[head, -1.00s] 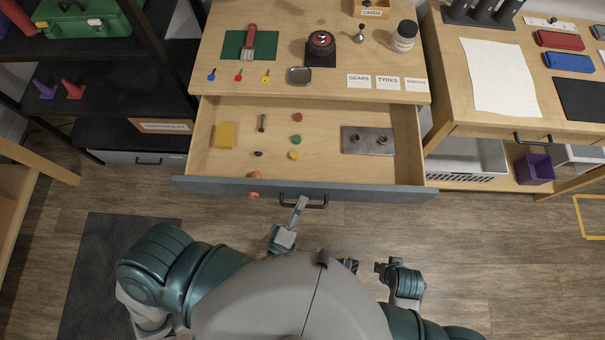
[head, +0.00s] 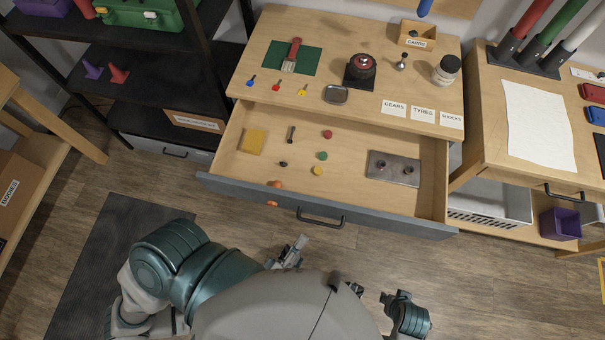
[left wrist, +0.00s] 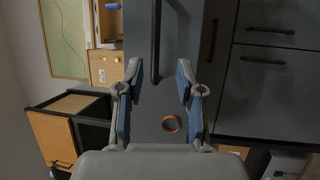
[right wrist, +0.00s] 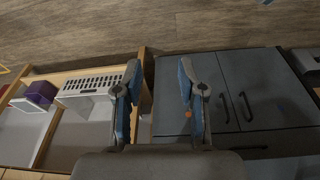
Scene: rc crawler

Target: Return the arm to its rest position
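The wooden drawer (head: 347,197) is pulled out and its grey front faces me, with a black handle (head: 320,219). My left gripper (head: 300,242) is below the drawer front, in front of my body, apart from the handle. In the left wrist view its blue-padded fingers (left wrist: 157,75) are spread with nothing between them, facing the grey front and handle. My right gripper (head: 386,297) is low beside my body. In the right wrist view its fingers (right wrist: 158,75) are spread and empty.
The drawer holds a yellow sponge (head: 251,141), coloured discs and a metal plate (head: 381,170). A dark shelf stands left, a wooden bench right. The floor before the drawer is clear.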

